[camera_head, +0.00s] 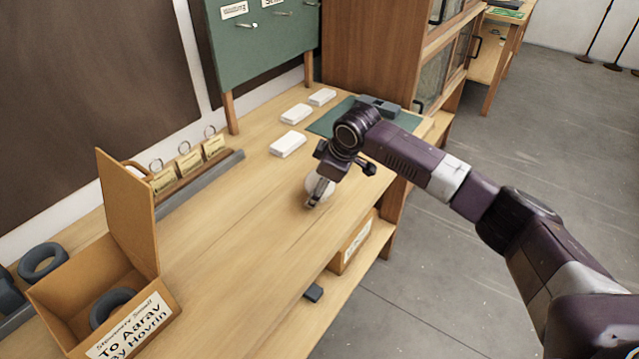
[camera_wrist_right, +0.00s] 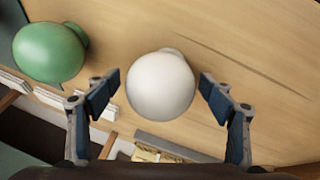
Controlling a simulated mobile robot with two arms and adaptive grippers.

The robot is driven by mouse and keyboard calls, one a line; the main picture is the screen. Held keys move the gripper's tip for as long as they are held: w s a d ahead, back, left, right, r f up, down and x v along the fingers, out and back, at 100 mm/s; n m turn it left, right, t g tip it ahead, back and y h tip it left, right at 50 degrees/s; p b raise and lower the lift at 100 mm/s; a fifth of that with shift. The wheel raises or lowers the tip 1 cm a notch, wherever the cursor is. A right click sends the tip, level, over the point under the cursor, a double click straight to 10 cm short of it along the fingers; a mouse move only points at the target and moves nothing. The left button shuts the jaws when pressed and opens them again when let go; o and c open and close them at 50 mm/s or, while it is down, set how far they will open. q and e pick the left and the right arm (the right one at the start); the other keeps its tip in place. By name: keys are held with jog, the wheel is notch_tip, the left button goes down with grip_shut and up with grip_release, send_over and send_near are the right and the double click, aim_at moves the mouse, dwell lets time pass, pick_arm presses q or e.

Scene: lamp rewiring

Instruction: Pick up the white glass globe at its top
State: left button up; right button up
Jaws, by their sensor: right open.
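The white glass globe (camera_wrist_right: 161,86) is in the middle of the right wrist view, on the wooden table. My right gripper (camera_wrist_right: 158,96) is open, with one finger on each side of the globe and a visible gap at both. My left gripper is in neither view.
A green globe (camera_wrist_right: 48,52) lies to the left in the wrist view. An open cardboard box (camera_head: 150,325) stands at the near left. The middle tabletop is clear.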

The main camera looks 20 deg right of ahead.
jog(key=shift+r, duration=0.1)
jog(key=c, duration=1.3)
